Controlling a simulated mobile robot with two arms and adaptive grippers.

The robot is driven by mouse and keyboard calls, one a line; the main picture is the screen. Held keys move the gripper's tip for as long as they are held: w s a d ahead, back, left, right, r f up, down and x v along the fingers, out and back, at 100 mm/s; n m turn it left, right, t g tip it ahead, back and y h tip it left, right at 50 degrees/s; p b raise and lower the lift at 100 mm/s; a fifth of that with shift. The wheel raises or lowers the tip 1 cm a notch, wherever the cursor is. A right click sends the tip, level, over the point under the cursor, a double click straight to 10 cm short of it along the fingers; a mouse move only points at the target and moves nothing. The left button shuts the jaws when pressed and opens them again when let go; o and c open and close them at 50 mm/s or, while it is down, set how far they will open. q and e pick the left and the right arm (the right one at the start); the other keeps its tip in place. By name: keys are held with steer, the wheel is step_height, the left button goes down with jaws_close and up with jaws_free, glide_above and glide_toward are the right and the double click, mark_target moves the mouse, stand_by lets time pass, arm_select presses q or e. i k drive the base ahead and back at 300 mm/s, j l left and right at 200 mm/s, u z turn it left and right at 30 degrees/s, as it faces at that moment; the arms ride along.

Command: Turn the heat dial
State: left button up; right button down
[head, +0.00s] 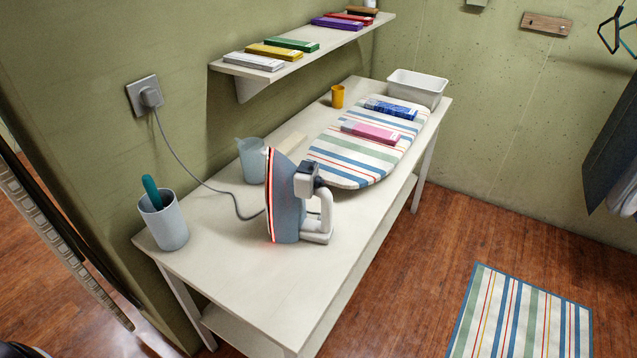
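A blue-grey iron (284,200) stands upright on its heel on the white table (262,292). Its soleplate edge glows red and faces left, and its white handle faces right. A dark grey part, which may be the heat dial (307,177), shows near the top of the handle; its setting is too small to read. The iron's cord (203,184) runs to a plug in the wall socket (146,95). Neither of my grippers is in view.
A striped ironing board (345,175) with a pink box (371,132) and a blue box (390,109) lies behind the iron. A jug (252,162), a cup holding a teal-handled thing (167,228), a yellow cup (338,96) and a white bin (417,89) also stand there. The table's front is clear.

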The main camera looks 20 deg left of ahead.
mark_target(318, 181)
steer(key=u, duration=0.45)
steer(key=i+l+u, duration=0.1)
steer(key=u, duration=0.3)
steer(key=l+u, duration=0.1)
steer(key=u, duration=0.35)
steer(key=l+u, duration=0.1)
steer(key=u, duration=0.3)
steer(key=l+u, duration=0.3)
steer(key=l, duration=0.2)
steer(key=l+u, duration=0.3)
steer(key=l, duration=0.25)
steer(key=l+u, duration=0.3)
steer(key=l, duration=0.2)
steer(key=k+l+u, duration=0.1)
steer(key=l+u, duration=0.2)
steer(key=l, duration=0.2)
steer(key=k+l+u, duration=0.15)
steer(key=l+u, duration=0.2)
steer(key=l, duration=0.15)
